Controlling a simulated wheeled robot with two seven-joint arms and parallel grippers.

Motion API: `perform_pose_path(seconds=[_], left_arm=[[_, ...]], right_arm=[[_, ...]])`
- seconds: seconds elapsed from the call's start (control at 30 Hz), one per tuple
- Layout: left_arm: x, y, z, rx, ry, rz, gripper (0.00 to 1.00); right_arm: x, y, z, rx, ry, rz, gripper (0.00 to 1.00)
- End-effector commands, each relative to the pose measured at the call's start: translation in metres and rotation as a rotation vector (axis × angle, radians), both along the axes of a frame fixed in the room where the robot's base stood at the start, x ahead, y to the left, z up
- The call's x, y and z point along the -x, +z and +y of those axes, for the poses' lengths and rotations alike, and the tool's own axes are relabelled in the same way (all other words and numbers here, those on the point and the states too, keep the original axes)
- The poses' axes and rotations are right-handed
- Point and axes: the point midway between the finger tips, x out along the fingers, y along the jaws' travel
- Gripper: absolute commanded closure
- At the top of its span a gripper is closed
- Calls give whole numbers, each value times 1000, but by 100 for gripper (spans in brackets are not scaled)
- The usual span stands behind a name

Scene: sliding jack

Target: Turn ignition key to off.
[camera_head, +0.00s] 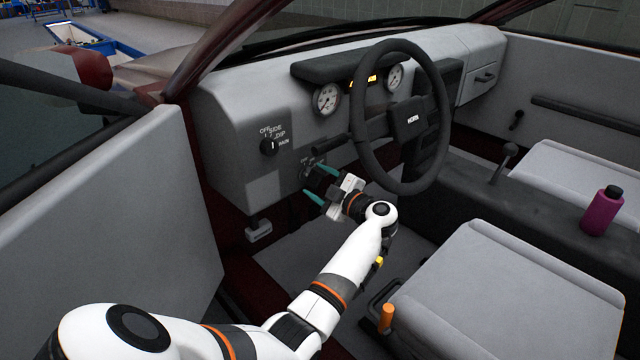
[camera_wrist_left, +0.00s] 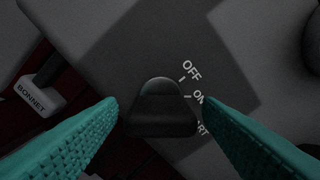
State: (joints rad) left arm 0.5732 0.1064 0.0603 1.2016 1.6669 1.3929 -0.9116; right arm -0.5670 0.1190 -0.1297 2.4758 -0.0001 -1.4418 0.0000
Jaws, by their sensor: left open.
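The ignition key (camera_wrist_left: 160,110) is a dark, rounded piece on the panel in the left wrist view. White OFF and ON marks and a partly hidden third label lie to its right. A tick mark by OFF is near the key's upper right; I cannot tell exactly which mark it points at. My left gripper (camera_head: 318,184) has teal fingers and is open, at the lower dash left of the steering wheel. In the wrist view its fingers stand on either side of the key with gaps showing. In the head view the key is mostly hidden. My right gripper is out of view.
The steering wheel (camera_head: 403,118) is just right of and above the gripper. A headlight knob (camera_head: 269,147) sits up and left on the dash. The bonnet lever (camera_head: 258,230) hangs below. A seat (camera_head: 500,290) and purple bottle (camera_head: 602,212) are at right.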

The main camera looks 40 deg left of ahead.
Motion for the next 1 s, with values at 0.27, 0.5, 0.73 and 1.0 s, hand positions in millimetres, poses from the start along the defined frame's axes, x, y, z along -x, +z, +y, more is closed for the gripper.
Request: perform_pose_path(seconds=[0.27, 0.5, 0.73, 1.0], left_arm=[[0, 0, 0, 0, 0, 0, 56], [0, 0, 0, 0, 0, -1, 85], [0, -1, -1, 5, -1, -40, 85], [0, -2, -2, 21, 0, -201, 85]], right_arm=[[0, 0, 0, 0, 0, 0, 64], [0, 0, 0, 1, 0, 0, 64], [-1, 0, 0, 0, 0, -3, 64], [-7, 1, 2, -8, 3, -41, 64]])
